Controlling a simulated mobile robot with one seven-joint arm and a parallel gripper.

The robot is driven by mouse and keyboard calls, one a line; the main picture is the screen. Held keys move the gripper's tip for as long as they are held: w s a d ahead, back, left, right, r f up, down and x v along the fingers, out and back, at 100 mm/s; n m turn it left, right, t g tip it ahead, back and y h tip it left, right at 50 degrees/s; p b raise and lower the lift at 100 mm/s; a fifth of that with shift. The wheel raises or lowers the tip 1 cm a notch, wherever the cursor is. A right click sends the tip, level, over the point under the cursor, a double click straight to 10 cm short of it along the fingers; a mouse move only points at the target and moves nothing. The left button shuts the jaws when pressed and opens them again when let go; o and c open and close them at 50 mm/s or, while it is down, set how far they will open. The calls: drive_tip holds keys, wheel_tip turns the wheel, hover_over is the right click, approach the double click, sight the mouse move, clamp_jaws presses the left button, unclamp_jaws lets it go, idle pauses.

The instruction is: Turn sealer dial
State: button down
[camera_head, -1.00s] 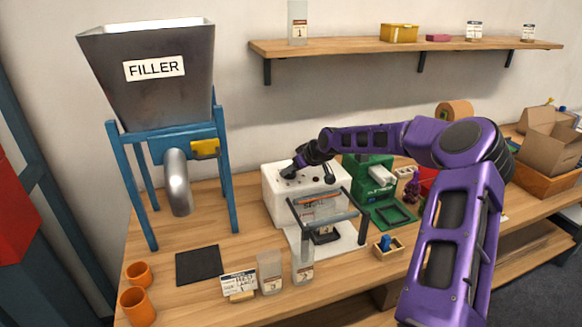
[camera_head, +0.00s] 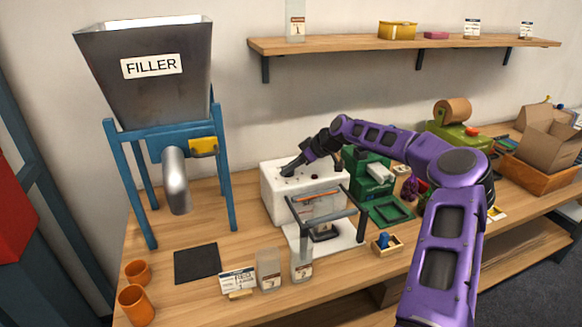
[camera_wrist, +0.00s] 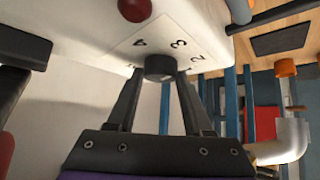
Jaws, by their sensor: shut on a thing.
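The sealer (camera_head: 272,200) is a white box on the table with a dark frame in front. Its dial (camera_wrist: 160,66) is a small dark round knob, with the numbers 4, 3 and 2 printed around it on the white face. My gripper (camera_wrist: 157,84) is shut on the dial, one finger on each side. In the head view my gripper (camera_head: 287,171) reaches down to the sealer's top at the left, and its fingers hide the dial there. A red knob (camera_wrist: 135,8) is on the sealer's face near the dial. I cannot read which number the dial points to.
The filler (camera_head: 150,85) stands on blue legs at left. A green machine (camera_head: 368,170) stands close to the sealer's right. Clear bags (camera_head: 268,270), a label card (camera_head: 237,281), and orange cups (camera_head: 137,300) are along the front. A shelf (camera_head: 345,45) hangs above.

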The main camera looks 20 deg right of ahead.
drive_tip(key=shift+f, duration=0.1)
drive_tip(key=shift+c, duration=1.5)
unclamp_jaws()
drive_tip(key=v, duration=1.7)
drive_tip(key=shift+s, duration=0.15)
